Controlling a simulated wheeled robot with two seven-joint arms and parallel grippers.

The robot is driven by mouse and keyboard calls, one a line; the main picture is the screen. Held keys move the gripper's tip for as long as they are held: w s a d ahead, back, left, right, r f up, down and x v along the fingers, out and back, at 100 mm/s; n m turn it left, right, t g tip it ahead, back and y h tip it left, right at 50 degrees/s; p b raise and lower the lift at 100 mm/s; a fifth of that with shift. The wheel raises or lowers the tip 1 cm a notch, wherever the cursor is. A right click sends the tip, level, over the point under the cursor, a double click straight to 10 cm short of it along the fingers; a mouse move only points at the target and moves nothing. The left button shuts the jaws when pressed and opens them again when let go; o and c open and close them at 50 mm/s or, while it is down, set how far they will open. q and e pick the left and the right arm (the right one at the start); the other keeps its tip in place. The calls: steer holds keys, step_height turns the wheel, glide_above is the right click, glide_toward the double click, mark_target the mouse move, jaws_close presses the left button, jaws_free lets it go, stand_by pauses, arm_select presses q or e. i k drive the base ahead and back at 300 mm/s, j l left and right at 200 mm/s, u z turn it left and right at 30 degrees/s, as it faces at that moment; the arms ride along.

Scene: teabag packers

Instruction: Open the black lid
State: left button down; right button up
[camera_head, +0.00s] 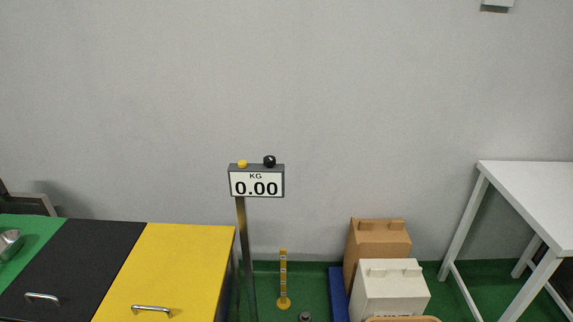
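The black lid (80,262) lies flat and closed at the lower left, between a green panel (35,232) and a yellow lid (175,262). It has a silver bar handle (42,298) near its front edge. The yellow lid has a similar silver handle (151,309). Neither of my grippers shows in the head view. The front edges of the lids are cut off by the bottom of the picture.
A scale display (256,183) reading 0.00 KG stands on a post right of the yellow lid. A metal bowl (9,244) sits on the green panel. Brown (375,240) and white (392,292) boxes and a white table (535,190) are to the right.

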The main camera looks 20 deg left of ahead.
mark_target(68, 281)
steer(key=u, duration=1.95)
